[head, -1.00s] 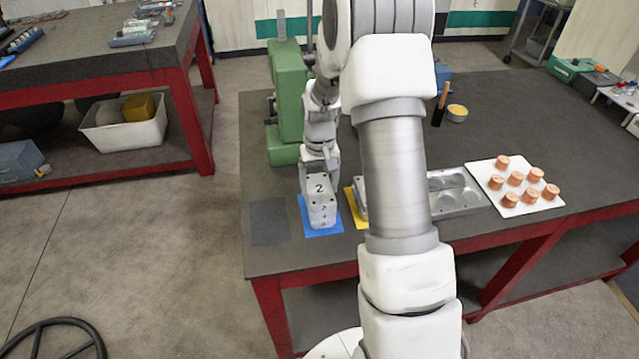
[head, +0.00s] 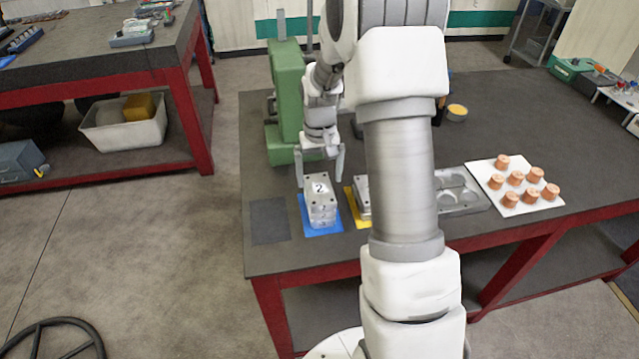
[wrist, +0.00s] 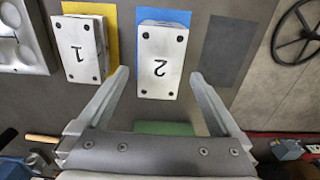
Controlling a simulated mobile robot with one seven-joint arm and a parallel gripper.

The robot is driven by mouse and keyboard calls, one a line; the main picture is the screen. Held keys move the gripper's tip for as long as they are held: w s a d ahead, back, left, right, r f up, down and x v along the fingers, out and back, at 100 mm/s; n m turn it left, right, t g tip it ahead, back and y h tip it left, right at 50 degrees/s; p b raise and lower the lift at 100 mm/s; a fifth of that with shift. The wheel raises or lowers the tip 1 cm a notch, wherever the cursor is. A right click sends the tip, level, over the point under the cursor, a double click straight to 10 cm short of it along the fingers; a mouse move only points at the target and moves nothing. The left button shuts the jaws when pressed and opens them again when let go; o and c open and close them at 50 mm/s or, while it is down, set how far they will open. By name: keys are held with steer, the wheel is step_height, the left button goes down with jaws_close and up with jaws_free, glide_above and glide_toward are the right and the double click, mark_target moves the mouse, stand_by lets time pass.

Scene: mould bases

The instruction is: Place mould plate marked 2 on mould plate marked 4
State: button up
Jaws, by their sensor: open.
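The mould plate marked 2 (head: 320,188) is a light metal block with a bolt at each corner. It lies on top of a stack on the blue mat (head: 304,217), and its number shows upside down in the wrist view (wrist: 161,62). Smaller marks on the stack's front are too small to read surely, so I cannot tell which plate is marked 4. My gripper (head: 320,174) is open and empty, above and behind the stack. In the wrist view, the fingertips (wrist: 159,76) are spread on either side of plate 2, apart from it.
A plate marked 1 (wrist: 80,48) lies on the yellow mat (head: 350,203), close to the right in the head view. A dark grey mat (head: 270,222) to the left is bare. A green machine (head: 286,95) stands behind. A metal mould tray (head: 457,192) and white board (head: 481,168) with copper pieces are right.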

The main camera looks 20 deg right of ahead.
mark_target(319, 189)
step_height(319, 189, up, 9)
steer(key=s+a+r+n+t, duration=0.1)
steer(key=s+a+r, duration=0.2)
steer(key=s+r, duration=0.2)
steer(key=s+a+r+t, duration=0.1)
steer(key=s+a+r, duration=0.1)
steer(key=s+r, duration=0.25)
steer(key=s+a+r+t, duration=0.1)
steer(key=s+a, duration=0.1)
steer(key=s, duration=0.5)
steer(key=s+a+r+n+t, duration=0.1)
steer(key=s+a+r+t, duration=0.1)
steer(key=s, duration=0.6)
steer(key=shift+a+r+t, duration=0.15)
steer(key=shift+a+t, duration=0.15)
steer(key=shift+a, duration=0.15)
